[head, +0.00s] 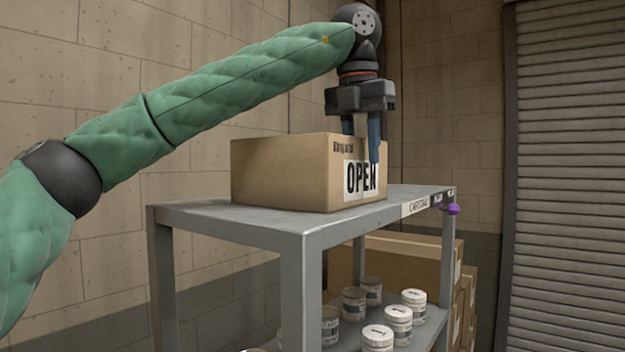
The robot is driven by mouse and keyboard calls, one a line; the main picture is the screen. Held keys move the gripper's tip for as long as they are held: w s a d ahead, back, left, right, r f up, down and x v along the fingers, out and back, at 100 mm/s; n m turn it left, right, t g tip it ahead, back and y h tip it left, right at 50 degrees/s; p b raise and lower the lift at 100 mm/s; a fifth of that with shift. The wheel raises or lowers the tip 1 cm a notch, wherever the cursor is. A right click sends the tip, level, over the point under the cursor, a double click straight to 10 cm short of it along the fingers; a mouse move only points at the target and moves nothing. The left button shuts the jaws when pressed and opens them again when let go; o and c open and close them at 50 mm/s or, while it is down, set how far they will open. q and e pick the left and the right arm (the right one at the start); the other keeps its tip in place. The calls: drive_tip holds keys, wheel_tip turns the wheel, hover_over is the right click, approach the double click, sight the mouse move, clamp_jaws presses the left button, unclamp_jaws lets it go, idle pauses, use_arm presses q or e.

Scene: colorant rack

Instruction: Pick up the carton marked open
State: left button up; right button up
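The carton (275,172) is a brown cardboard box with a white label reading OPEN on its right-hand face. It rests on the top of a grey metal rack (225,217). My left gripper (362,146) points down over the right end of the carton, its two fingers apart. The other finger's tip is hidden behind the carton's upper edge. I cannot tell whether either finger touches the carton. My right gripper is out of view.
Several white lidded tubs (398,318) stand on the lower shelf. More brown cartons (408,262) are stacked behind the rack. A purple knob (453,209) sits at the rack's right corner. A block wall is behind, and a grey roller shutter (570,180) is at right.

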use_arm(q)
drive_tip(key=shift+f, duration=0.1)
drive_tip(key=shift+c, duration=0.4)
clamp_jaws()
